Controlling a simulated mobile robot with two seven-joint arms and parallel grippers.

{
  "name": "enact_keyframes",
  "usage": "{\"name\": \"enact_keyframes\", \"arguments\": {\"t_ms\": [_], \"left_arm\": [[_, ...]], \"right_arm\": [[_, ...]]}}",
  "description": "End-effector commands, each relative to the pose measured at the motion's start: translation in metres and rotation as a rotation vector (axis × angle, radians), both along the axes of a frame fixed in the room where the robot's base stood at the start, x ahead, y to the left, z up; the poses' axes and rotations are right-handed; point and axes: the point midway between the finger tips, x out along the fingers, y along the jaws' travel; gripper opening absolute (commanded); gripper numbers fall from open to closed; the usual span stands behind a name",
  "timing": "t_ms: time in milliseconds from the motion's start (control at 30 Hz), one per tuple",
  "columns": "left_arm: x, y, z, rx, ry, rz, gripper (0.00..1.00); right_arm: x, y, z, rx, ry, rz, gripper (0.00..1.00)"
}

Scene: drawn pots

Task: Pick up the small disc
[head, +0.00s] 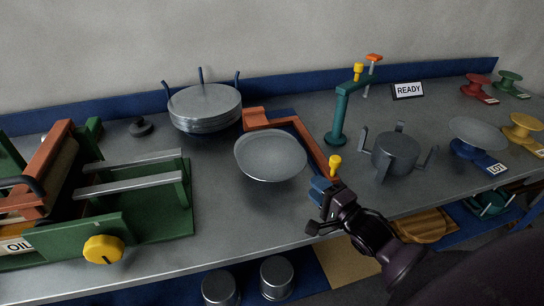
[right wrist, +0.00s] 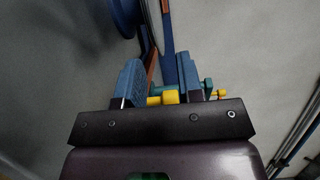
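A round grey disc (head: 270,156) lies in the middle of the bench, partly over an orange-brown angled frame (head: 318,152). A stack of similar grey discs (head: 205,104) sits between upright blue posts at the back left. I cannot tell which one the task calls the small disc. My right gripper (head: 322,188) is near the bench's front edge, to the right of and nearer than the middle disc, apart from it. In the right wrist view its two blue fingers (right wrist: 158,82) stand apart, with no disc between them. My left gripper is not in view.
A green press with a yellow knob (head: 103,249) stands at the left. A teal stand (head: 338,115), a grey pot-like holder (head: 395,152) and a blue-based dish (head: 478,135) stand to the right. A small dark weight (head: 141,126) lies at the back. Grey cylinders (head: 277,277) are below the bench.

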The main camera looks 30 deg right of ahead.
Motion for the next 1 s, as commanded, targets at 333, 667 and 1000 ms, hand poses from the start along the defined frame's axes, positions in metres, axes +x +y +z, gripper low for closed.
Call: {"name": "enact_keyframes", "arguments": {"t_ms": [333, 667, 1000], "left_arm": [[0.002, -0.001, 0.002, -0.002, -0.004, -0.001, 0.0], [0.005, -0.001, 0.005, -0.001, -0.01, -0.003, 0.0], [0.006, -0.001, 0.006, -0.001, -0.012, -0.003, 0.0]], "right_arm": [[0.025, 0.004, -0.001, -0.001, -0.001, 0.0, 0.34], [0.064, 0.017, -0.007, 0.0, -0.001, 0.001, 0.34], [0.072, 0.017, -0.008, 0.0, 0.001, 0.0, 0.34]]}}
